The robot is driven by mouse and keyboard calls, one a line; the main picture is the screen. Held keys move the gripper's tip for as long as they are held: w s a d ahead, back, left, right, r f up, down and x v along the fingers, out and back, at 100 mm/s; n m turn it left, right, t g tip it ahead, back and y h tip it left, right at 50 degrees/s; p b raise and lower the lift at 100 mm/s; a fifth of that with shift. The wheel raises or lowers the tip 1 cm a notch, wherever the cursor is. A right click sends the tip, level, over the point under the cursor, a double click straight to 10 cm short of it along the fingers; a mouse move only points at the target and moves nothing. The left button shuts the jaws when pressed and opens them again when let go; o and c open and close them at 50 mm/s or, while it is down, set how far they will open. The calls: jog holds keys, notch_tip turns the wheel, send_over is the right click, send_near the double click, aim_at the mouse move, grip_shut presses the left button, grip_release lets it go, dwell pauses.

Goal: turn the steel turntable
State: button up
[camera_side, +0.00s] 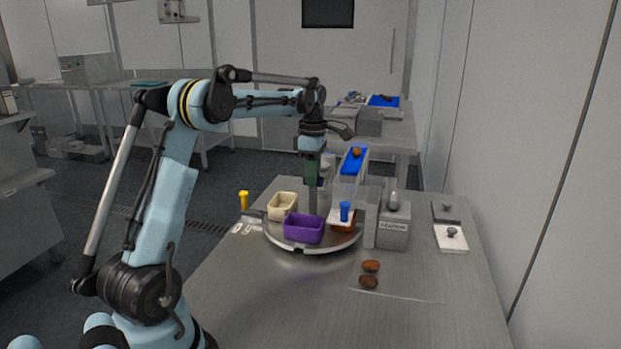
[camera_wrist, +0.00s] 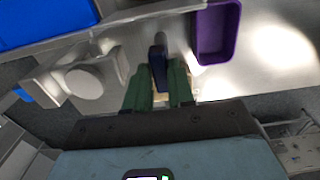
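The round steel turntable (camera_side: 290,244) stands on the bench in the side view, carrying a purple tray (camera_side: 303,229), a cream tray (camera_side: 283,205) and a brown-orange piece at its right, partly hidden. My gripper (camera_side: 313,182) points down above it, near a grey upright post (camera_side: 312,201). In the wrist view, the green fingers of my gripper (camera_wrist: 159,78) stand either side of a dark blue upright piece (camera_wrist: 158,62). I cannot tell whether they press on it. The purple tray (camera_wrist: 216,32) is just right of the fingers there; the shiny turntable surface (camera_wrist: 256,45) lies around it.
A grey box (camera_side: 393,229) is right of the turntable. Brown dates (camera_side: 370,266) lie in front on the bench (camera_side: 300,300). The front left of the bench is clear.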

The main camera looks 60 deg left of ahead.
jog(key=o, duration=0.3)
jog(key=shift+o, duration=0.2)
notch_tip(320, 180, up, 12)
dwell(0.6)
jog(key=shift+d, duration=0.1)
jog(key=s+d+m+t+y, duration=0.1)
jog(key=s+d+m+t, duration=0.2)
jog(key=d+m, duration=1.15)
jog(key=s+d+f+m+t+h, duration=0.1)
jog(key=s+d+f+m+t, duration=0.3)
jog(key=s+d+f+m, duration=0.5)
jog(key=d+f+m, duration=0.3)
jog(key=shift+s+d, duration=0.2)
jog(key=shift+d, duration=0.15)
